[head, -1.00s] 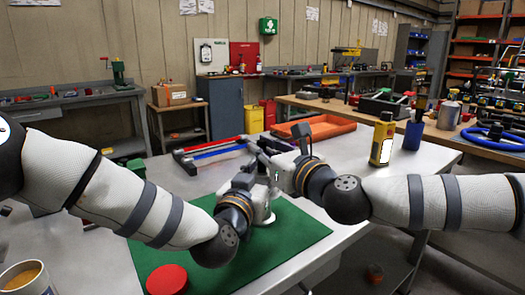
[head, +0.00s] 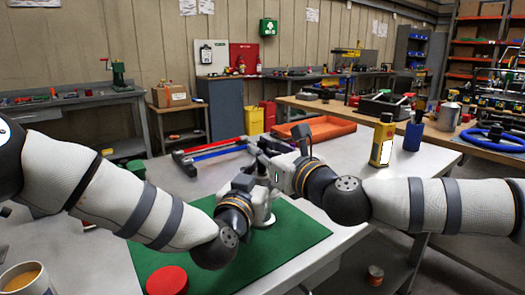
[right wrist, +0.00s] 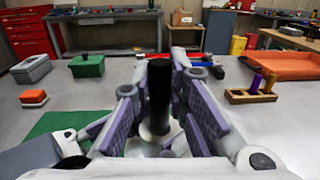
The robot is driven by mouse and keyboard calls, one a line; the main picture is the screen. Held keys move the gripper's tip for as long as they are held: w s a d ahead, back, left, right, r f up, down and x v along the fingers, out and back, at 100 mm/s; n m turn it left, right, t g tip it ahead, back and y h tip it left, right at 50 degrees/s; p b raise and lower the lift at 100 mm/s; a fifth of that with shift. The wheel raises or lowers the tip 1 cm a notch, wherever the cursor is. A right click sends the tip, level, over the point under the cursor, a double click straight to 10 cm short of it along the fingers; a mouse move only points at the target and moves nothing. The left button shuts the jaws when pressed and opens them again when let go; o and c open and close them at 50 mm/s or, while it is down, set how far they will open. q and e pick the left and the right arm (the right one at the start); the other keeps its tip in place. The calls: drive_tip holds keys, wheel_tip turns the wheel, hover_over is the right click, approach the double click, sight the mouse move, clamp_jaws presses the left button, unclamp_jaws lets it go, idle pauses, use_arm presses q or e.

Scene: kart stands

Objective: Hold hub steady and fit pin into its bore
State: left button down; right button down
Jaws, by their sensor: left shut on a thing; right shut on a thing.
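A black upright pin (right wrist: 158,92) is between the grey-purple pads of my right gripper (right wrist: 158,105) in the right wrist view, shut on it. The pale round hub (right wrist: 160,136) shows below and behind the pin. I cannot tell whether the pin's lower end is in the bore or only in front of it. In the head view my right gripper (head: 272,160) is above my left gripper (head: 266,198), close together over the green mat (head: 285,243). My left gripper is shut low at the hub, which the grippers mostly hide.
A red disc (head: 167,280) lies on the mat's front left part. A mug (head: 25,280) stands at the front left. A wooden block with pegs (right wrist: 250,96) shows in the right wrist view.

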drive_tip(key=shift+f, duration=0.35)
drive_tip(key=shift+r, duration=0.35)
idle(0.3)
drive_tip(key=shift+d+f, duration=0.1)
drive_tip(key=shift+f, duration=0.4)
idle(1.2)
drive_tip(key=shift+r, duration=0.15)
drive_tip(key=shift+r, duration=0.35)
idle(1.3)
drive_tip(key=shift+f, duration=0.1)
drive_tip(key=shift+f, duration=0.35)
